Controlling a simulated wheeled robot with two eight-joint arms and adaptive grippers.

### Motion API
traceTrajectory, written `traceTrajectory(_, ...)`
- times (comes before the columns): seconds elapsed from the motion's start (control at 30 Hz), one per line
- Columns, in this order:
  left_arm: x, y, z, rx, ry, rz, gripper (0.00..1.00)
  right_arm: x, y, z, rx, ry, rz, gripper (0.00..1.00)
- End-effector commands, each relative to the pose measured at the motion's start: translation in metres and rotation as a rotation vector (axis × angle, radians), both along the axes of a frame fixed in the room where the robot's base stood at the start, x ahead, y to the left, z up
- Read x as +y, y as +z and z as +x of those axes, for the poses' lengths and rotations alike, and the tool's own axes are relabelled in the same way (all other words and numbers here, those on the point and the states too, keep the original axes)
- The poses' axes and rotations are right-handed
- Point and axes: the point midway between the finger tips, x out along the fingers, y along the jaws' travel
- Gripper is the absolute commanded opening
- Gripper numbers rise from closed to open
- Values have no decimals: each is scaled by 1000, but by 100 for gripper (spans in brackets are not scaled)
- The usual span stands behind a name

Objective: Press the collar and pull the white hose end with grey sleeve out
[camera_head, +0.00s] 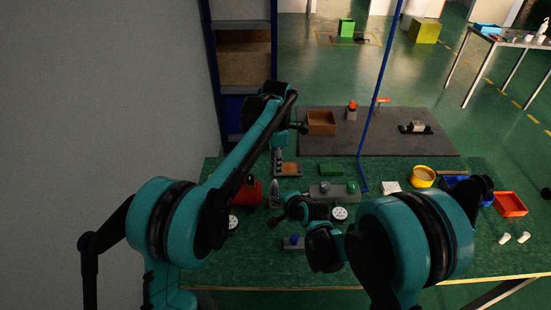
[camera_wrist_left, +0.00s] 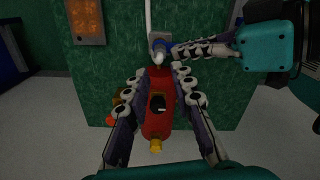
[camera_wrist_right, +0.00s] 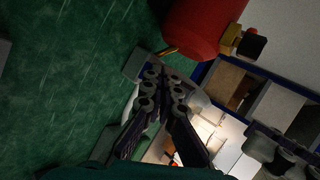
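A red cylinder (camera_head: 249,191) lies on the green bench; it also shows in the left wrist view (camera_wrist_left: 158,110), with a brass fitting (camera_wrist_left: 156,147) at its near end. At its other end is a blue collar (camera_wrist_left: 168,47) by a grey fitting, where a white hose (camera_wrist_left: 148,18) runs upward. My left gripper (camera_wrist_left: 160,76) is open, its fingers apart over that end of the cylinder; it also shows in the head view (camera_head: 277,168). My right gripper (camera_wrist_right: 162,76) has its fingertips nearly together at the blue collar. Whether anything is pinched between them is hidden.
An orange board (camera_head: 288,169) lies beyond the cylinder. A grey block (camera_head: 328,191) with green parts is to the right. My right arm covers much of the bench's front.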

Motion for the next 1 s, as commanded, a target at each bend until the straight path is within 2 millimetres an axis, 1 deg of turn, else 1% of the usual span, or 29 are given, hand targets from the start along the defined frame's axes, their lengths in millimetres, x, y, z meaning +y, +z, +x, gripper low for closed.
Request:
traceTrajectory(0.03, 0, -10, 0, 0, 0, 0, 24, 0, 0, 0, 1, 0, 0, 0)
traceTrajectory(0.2, 0, -44, 0, -1, -1, 0, 24, 0, 0, 0, 1, 0, 0, 0)
traceTrajectory(0.3, 0, -63, 0, -1, -1, 0, 24, 0, 0, 0, 1, 0, 0, 0)
traceTrajectory(0.4, 0, -77, 0, -1, -1, -1, 24, 0, 0, 0, 1, 0, 0, 0)
traceTrajectory(0.5, 0, -87, 0, -1, -1, -1, 24, 0, 0, 0, 1, 0, 0, 0)
traceTrajectory(0.6, 1, -93, 0, -1, -2, -1, 24, 0, 0, 0, 0, 0, 0, 0)
traceTrajectory(0.9, 1, -95, 0, -1, -2, -1, 24, 0, 0, 0, 1, 0, 0, 0)
traceTrajectory(0.93, 1, -95, 0, -1, -2, -1, 19, 0, 0, 0, 1, 0, 0, 0)
traceTrajectory(0.97, 1, -95, 0, -1, -2, -1, 11, 0, 0, 0, 1, 0, 0, 0)
traceTrajectory(1.0, 1, -95, 0, -1, -2, -1, 0, 0, 0, 0, 1, 0, 0, 0)
